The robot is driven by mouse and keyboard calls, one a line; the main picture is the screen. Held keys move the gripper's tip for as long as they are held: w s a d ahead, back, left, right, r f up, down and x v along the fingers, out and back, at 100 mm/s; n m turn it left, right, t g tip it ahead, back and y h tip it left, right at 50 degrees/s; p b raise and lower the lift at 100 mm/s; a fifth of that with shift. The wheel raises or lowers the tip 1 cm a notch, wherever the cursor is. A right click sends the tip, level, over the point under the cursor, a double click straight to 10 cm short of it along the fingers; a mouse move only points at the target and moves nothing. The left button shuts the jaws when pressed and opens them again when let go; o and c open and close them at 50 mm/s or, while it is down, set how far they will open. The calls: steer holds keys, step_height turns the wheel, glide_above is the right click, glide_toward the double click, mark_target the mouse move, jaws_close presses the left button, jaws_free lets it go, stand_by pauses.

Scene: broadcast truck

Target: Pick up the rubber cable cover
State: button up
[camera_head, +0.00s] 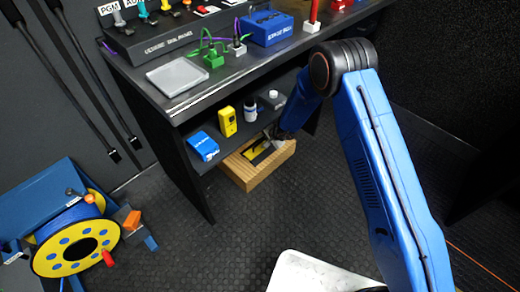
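A black and yellow item, which looks like the rubber cable cover (257,153), lies in the light wooden box (262,172) on the floor under the desk. It is small in view and its far part is hidden by the box wall, the shelf and my arm. My blue arm reaches from the right, down under the desk top. My gripper (274,140) is at the box, close to the black and yellow item. Its fingers are dark and tiny here, so I cannot tell whether they are open, shut or touching the item.
A low shelf above the box holds a blue packet (204,146), a yellow device (227,121), a small bottle (250,108) and a white roll (273,94). The desk top (170,103) overhangs it. A cable reel (80,238) stands at left. The central floor is clear.

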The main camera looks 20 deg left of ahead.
mark_target(258, 144)
steer(key=shift+x, duration=2.25)
steer(key=shift+d, duration=0.15)
jaws_close()
